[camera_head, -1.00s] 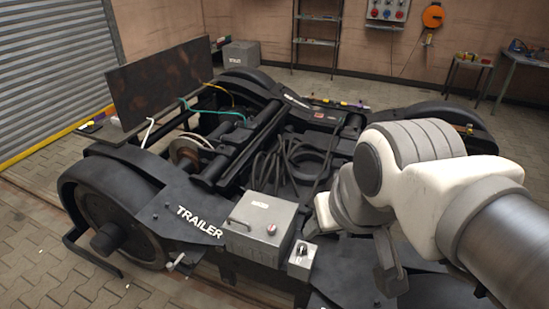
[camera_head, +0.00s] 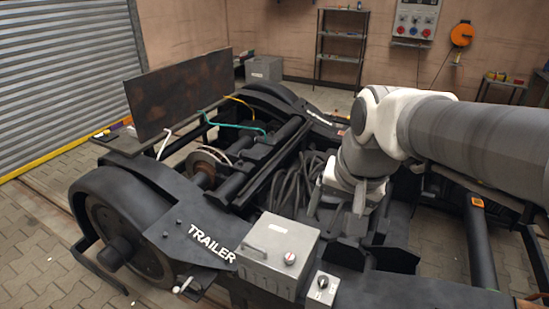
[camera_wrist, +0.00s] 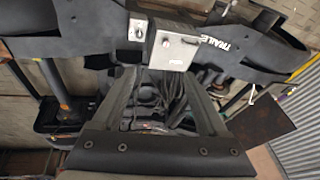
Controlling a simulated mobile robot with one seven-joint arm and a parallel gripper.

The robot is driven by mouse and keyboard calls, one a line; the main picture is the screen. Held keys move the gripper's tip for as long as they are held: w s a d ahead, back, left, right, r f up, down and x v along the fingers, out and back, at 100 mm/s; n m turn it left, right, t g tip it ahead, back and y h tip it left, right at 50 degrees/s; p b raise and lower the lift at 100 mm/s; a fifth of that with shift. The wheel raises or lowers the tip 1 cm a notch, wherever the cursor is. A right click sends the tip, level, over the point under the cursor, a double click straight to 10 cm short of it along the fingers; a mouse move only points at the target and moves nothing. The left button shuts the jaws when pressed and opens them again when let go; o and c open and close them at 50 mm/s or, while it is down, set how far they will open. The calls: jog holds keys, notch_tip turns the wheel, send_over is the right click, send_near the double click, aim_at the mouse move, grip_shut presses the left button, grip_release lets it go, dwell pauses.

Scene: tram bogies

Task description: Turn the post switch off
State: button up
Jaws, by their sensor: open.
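The likely post switch is a small grey box (camera_head: 322,288) with a black knob and a light pointer mark, at the front edge of the black bogie. It also shows upside down at the top of the wrist view (camera_wrist: 137,30). The exact angle of its knob is too small to read. My gripper (camera_head: 337,206) is open and empty, above the bogie, behind and apart from the switch box. In the wrist view, the two fingers of my gripper (camera_wrist: 157,76) stand wide apart, with cables and bogie parts beyond them.
A rusty dark plate (camera_head: 178,93) stands upright at the left. Black cables (camera_head: 288,185) lie inside the bogie frame. Wall sockets (camera_head: 416,20) are far off.

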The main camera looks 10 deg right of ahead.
jog(key=w+d+f+m+g+b, duration=0.1)
jog(key=w+d+f+m+b, duration=0.2)
jog(key=w+f, duration=0.4)
jog(key=w+d+f+m+g+b, duration=0.15)
jog(key=w+f+m+b, duration=0.3)
jog(key=f, duration=0.45)
jog(key=m+g+b, duration=0.2)
jog(key=m+b, duration=0.2)
jog(key=m, duration=0.3)
send_near(324, 279)
jog(key=shift+m, duration=0.25)
jog(key=f+b, duration=0.1)
jog(key=f, duration=0.2)
jog(key=f+b, duration=0.3)
jog(key=f, duration=0.2)
jog(key=shift+s+a+f+b, duration=0.15)
jog(key=shift+a+f+b, duration=0.1)
jog(key=shift+f+b, duration=0.15)
jog(key=shift+c, duration=0.3)
jog(key=shift+r, duration=0.1)
grip_shut()
